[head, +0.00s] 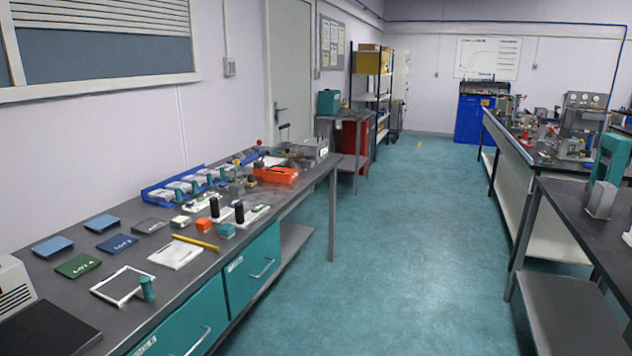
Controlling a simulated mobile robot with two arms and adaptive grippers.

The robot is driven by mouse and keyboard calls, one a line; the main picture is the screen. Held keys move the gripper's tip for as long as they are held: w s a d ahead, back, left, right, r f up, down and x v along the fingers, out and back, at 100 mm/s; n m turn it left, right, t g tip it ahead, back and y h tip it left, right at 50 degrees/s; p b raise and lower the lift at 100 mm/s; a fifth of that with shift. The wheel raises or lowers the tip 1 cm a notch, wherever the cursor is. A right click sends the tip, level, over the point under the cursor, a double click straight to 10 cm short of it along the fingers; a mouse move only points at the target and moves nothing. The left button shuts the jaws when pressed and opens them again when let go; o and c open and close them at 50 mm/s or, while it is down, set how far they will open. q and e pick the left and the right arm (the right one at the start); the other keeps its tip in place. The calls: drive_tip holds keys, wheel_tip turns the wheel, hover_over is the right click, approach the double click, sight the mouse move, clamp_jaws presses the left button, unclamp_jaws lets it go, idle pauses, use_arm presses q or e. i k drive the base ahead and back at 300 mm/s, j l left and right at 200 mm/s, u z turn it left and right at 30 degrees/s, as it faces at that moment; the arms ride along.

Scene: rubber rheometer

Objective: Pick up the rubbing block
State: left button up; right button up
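Neither of my grippers is in view, and nothing in view is being held.
Coloured sheets, a white frame (103,292), a yellow stick (195,243), dark cylinders (239,212) and a blue rack (158,194) crowd the left bench. Benches with equipment stand at right. The teal floor (400,240) between is clear.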

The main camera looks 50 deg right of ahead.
sight(251, 183)
drive_tip(key=z, duration=1.25)
drive_tip(key=i+l+z, duration=0.25)
drive_tip(key=i+l, duration=0.15)
drive_tip(key=i, duration=0.35)
drive_tip(key=i+l+z, duration=0.25)
drive_tip(key=i, duration=0.55)
drive_tip(key=i+l+z, duration=0.1)
drive_tip(key=i+z, duration=0.15)
drive_tip(key=i, duration=0.55)
